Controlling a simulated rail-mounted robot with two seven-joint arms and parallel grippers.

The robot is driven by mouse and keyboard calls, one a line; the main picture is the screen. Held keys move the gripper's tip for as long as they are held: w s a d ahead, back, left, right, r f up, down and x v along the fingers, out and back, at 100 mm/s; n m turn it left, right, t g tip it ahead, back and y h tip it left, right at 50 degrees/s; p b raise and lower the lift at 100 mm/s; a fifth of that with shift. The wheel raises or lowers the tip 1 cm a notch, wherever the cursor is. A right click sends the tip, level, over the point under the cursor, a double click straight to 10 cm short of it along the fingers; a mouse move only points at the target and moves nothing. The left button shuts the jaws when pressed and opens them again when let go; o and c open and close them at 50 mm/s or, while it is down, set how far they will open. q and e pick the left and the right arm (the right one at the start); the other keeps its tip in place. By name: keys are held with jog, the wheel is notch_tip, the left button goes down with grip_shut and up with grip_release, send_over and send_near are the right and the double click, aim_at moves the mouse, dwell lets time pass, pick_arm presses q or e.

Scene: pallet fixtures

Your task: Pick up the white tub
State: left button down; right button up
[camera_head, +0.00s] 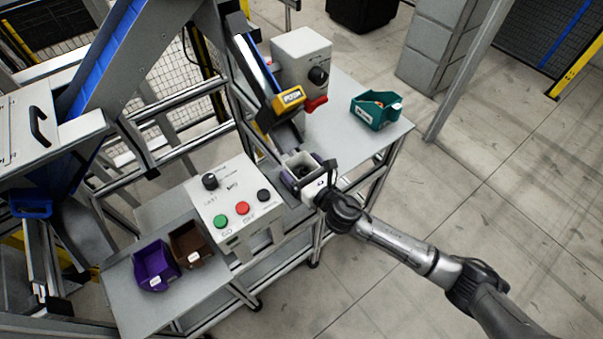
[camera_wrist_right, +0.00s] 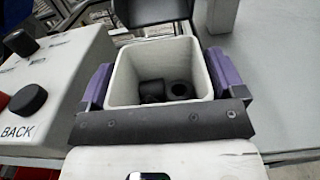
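The white tub (camera_head: 299,160) is at the middle of the head view, by the lower end of a chute. In the right wrist view the open-topped tub (camera_wrist_right: 155,72) is upright, with several dark, round, hollow parts inside. My right gripper (camera_head: 305,180) is at the tub, its purple fingers on either side. In the right wrist view the fingers of this gripper (camera_wrist_right: 162,85) look flush against both side walls. The tub's base is hidden, so I cannot tell whether it touches the surface below. My left gripper is not in view.
A button box (camera_head: 235,203) stands left of the tub, and another control box (camera_head: 302,62) stands behind it. A teal bin (camera_head: 377,110) is on the table (camera_head: 345,90) to the right. Purple (camera_head: 155,266) and brown (camera_head: 189,244) bins sit at the lower left.

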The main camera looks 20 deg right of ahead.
jog(key=c, duration=0.6)
jog(key=shift+r, duration=0.15)
jog(key=shift+r+p, duration=0.5)
jog(key=shift+r, duration=0.3)
jog(key=v, duration=1.7)
jog(key=r+p, duration=0.2)
jog(key=s+r+p, duration=0.1)
jog(key=r+p, duration=0.2)
jog(key=shift+d+p, duration=0.15)
jog(key=shift+p, duration=0.2)
jog(key=shift+f, duration=0.1)
